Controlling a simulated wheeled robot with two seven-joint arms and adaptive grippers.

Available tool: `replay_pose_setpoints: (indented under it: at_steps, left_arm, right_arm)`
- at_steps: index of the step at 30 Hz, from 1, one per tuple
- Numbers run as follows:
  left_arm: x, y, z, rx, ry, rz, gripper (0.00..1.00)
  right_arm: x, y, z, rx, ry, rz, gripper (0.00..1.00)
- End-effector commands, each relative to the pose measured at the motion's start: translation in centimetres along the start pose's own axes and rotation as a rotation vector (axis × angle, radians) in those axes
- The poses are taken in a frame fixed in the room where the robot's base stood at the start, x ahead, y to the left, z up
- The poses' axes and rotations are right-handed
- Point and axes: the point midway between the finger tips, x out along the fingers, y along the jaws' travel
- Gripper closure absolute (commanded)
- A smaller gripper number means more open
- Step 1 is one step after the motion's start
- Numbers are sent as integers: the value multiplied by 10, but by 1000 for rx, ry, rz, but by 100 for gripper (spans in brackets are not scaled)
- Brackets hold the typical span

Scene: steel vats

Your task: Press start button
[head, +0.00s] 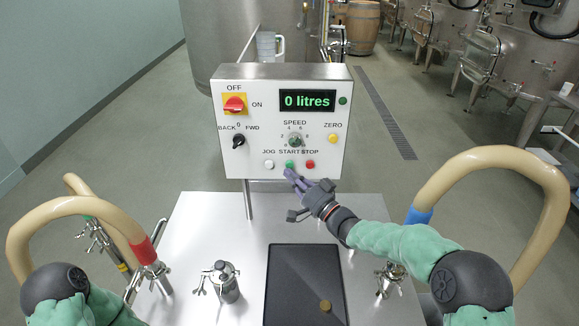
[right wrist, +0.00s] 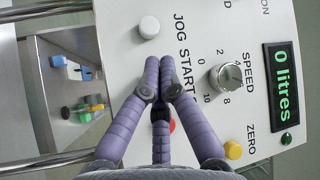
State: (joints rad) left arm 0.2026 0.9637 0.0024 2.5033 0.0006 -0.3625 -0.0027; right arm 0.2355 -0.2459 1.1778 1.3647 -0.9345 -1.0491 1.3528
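The white control panel (head: 262,140) stands on a post and shows "0 litres" on its display (head: 307,101). The green START button (head: 290,163) sits between the white JOG button (head: 269,165) and the red STOP button (head: 310,164). My right gripper (head: 289,174) is just below START, its purple fingers pointing up at the panel. In the right wrist view its fingertips (right wrist: 160,62) are together, empty, near the START label. They hide the green button there. JOG (right wrist: 149,27) is clear and STOP (right wrist: 172,125) is partly hidden. Contact cannot be told. My left gripper is out of view.
The panel also has a red-yellow OFF/ON switch (head: 234,105), a BACK/FWD knob (head: 239,141), a SPEED knob (head: 295,140) and a yellow ZERO button (head: 333,138). Below is a steel table (head: 190,222) with a dark tray (head: 280,280). Beige hoses arch at both sides.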

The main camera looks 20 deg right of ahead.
Motion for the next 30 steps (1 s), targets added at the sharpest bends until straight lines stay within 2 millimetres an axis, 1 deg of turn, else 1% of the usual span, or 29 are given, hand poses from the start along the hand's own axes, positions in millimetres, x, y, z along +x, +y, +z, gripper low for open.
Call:
replay_pose_setpoints:
  at_steps: [20, 30]
  left_arm:
    - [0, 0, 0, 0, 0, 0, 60]
    - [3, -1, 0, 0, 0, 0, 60]
  right_arm:
    - [0, 0, 0, 0, 0, 0, 100]
    - [6, 4, -4, 0, 0, 0, 100]
